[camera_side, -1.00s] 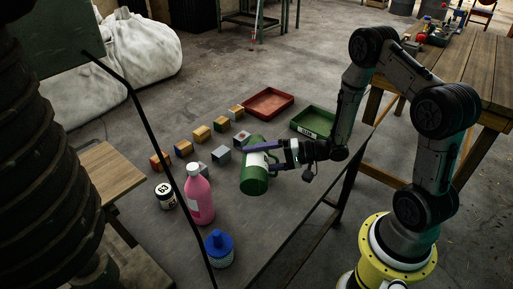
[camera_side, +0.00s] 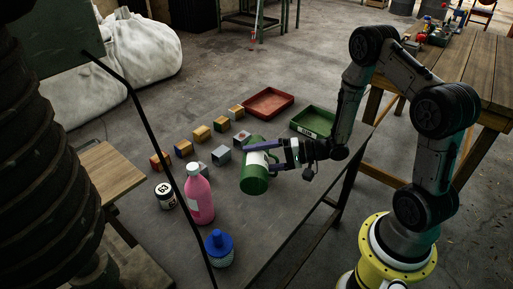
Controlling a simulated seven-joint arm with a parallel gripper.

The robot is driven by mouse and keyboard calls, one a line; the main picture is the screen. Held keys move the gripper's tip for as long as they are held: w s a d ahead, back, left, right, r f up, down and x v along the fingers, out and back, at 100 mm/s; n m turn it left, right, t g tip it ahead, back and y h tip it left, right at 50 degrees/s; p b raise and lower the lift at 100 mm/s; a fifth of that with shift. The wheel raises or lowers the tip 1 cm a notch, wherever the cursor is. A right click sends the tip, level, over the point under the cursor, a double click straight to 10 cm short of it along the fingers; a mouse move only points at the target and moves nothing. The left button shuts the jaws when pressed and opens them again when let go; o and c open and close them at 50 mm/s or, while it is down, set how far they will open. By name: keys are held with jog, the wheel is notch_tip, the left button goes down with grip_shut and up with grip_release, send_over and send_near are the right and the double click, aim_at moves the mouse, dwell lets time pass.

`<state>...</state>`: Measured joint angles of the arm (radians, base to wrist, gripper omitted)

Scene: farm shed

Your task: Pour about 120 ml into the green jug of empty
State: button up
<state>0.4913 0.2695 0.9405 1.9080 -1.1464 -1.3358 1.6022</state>
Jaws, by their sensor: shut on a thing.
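The green jug (camera_side: 254,172) has a pale label band and is tilted well over from upright, off to the left of my arm's end. My gripper (camera_side: 268,157) is shut on it, with its purple fingers along the jug's upper part. I cannot tell whether the round dark green face towards the camera is its base or its mouth. No liquid or stream shows, and any contents are hidden. I cannot tell whether the jug touches the table.
On the dark table (camera_side: 285,215) stand a pink bottle (camera_side: 200,200), a blue-capped container (camera_side: 219,249) and a labelled jar (camera_side: 166,196). Several small blocks (camera_side: 201,134) lie behind the jug. A red tray (camera_side: 267,115) and a green tray (camera_side: 302,130) lie at the back.

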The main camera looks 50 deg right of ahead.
jog(key=shift+r, duration=0.15)
dwell(0.8)
jog(key=shift+s+f, duration=0.1)
jog(key=shift+f, duration=0.15)
jog(key=shift+a+r+n, duration=0.1)
jog(key=shift+a+n, duration=0.05)
jog(key=shift+n, duration=0.45)
jog(key=shift+s+a+f+n+t+h, duration=0.2)
jog(key=shift+f+n+t+h, duration=0.1)
jog(key=shift+n, duration=0.2)
jog(key=shift+s+a+f+n, duration=0.1)
jog(key=shift+f+n, duration=0.25)
jog(key=shift+n, duration=0.05)
jog(key=shift+f, duration=0.1)
dwell(0.7)
